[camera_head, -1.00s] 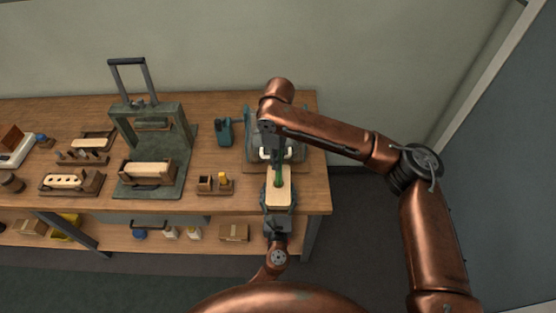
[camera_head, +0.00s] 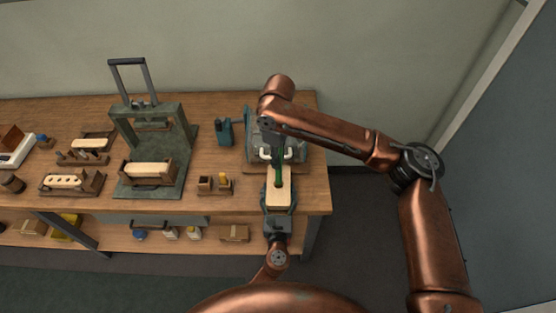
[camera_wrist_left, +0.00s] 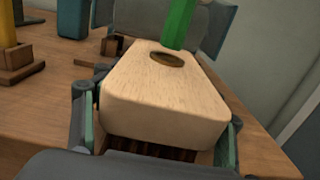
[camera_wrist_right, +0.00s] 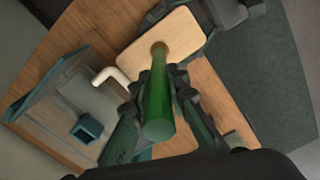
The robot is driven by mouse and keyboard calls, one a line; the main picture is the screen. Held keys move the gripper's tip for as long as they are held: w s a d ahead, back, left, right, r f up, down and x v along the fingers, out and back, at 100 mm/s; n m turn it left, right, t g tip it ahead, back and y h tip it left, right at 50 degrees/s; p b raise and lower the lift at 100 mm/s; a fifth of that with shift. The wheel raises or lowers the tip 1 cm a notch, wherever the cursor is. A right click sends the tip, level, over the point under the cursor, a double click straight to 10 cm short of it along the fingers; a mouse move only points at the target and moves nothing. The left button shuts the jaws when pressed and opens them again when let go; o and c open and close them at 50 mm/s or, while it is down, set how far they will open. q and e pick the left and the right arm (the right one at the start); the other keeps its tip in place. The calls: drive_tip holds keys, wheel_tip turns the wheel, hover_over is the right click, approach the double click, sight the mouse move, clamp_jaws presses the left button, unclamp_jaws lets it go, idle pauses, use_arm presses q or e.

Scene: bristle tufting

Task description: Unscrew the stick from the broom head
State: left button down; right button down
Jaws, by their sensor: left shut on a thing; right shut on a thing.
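The broom head is a pale wooden block (camera_head: 278,197) with a round hole in its top, at the right front of the bench. My left gripper (camera_head: 278,207) is shut on the block (camera_wrist_left: 160,105), one finger on each side. The green stick (camera_head: 280,172) stands above the block. In the left wrist view, the stick's lower end (camera_wrist_left: 180,25) appears just above the hole, with the hole's dark opening showing below it. My right gripper (camera_wrist_right: 158,85) is shut around the stick (camera_wrist_right: 158,105), above the block. The stick's upper part is partly hidden in the head view.
A grey machine (camera_head: 292,148) stands behind the block, close to my right gripper. A green press frame (camera_head: 180,125) stands left on the bench (camera_head: 215,155). A small wooden holder (camera_head: 215,187) with a yellow piece is left of the block. The bench's right edge is near.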

drive_tip(key=shift+r, duration=0.65)
use_arm(q)
drive_tip(key=shift+c, duration=1.9)
unclamp_jaws()
use_arm(e)
wheel_tip(320, 180, up, 4)
drive_tip(key=shift+f, duration=0.1)
